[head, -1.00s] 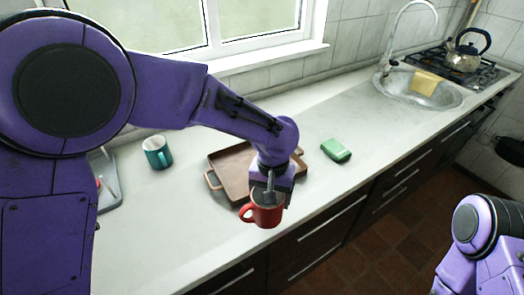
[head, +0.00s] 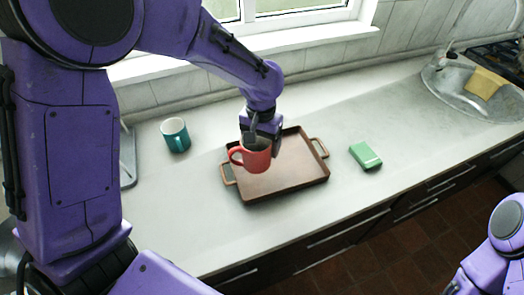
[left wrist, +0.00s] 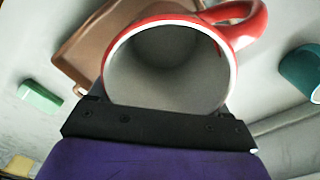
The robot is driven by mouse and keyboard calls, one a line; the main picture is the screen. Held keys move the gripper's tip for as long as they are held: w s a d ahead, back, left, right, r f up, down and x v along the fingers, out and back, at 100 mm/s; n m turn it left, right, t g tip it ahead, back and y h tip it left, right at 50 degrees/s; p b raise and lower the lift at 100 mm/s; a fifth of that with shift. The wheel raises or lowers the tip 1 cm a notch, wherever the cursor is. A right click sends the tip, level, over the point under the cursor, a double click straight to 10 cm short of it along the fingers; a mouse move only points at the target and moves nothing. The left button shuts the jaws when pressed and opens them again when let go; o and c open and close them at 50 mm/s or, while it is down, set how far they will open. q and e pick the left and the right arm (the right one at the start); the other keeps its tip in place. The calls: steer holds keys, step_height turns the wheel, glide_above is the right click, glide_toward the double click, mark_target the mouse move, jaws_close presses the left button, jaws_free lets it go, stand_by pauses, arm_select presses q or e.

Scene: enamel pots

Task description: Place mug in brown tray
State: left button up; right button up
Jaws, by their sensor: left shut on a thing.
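The red mug (head: 256,157) is held in my left gripper (head: 262,136), upright, with its handle to the left in the head view. In that view it overlaps the left part of the brown tray (head: 290,181); I cannot tell how high above the tray floor it is. In the left wrist view the red mug (left wrist: 225,42) fills the middle, its rim and grey inside facing the camera. The brown tray (left wrist: 88,50) shows behind it. My left gripper (left wrist: 160,118) is shut on the mug's near side. My right gripper is out of view.
A teal mug (head: 175,136) stands left of the tray. A green box (head: 365,155) lies to its right. The sink (head: 470,90) with a yellow cloth (head: 486,83) is at the far right. The counter's front edge runs below the tray, and bare counter surrounds it.

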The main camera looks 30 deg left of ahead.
arm_select(q)
steer(key=w+f, duration=0.1)
steer(key=f, duration=0.1)
steer(key=w+a+f, duration=0.1)
steer(key=f, duration=0.1)
steer(key=shift+w+a+p, duration=0.2)
steer(key=shift+w+p, duration=0.1)
steer(key=shift+w, duration=0.1)
steer(key=shift+a+f, duration=0.1)
steer(key=shift+f, duration=0.1)
steer(key=f, duration=0.1)
steer(key=f+p, duration=0.1)
steer(key=f, duration=0.1)
steer(key=shift+w+a+f, duration=0.1)
steer(key=shift+w+f, duration=0.2)
steer(key=shift+w, duration=0.05)
steer(key=shift+w+f, duration=0.1)
steer(key=shift+f, duration=0.05)
steer(key=shift+s, duration=0.2)
steer(key=o, duration=1.5)
steer(key=shift+f, duration=0.1)
steer(key=shift+c, duration=0.2)
step_height(320, 180, up, 12)
steer(key=b, duration=0.1)
steer(key=shift+r, duration=0.2)
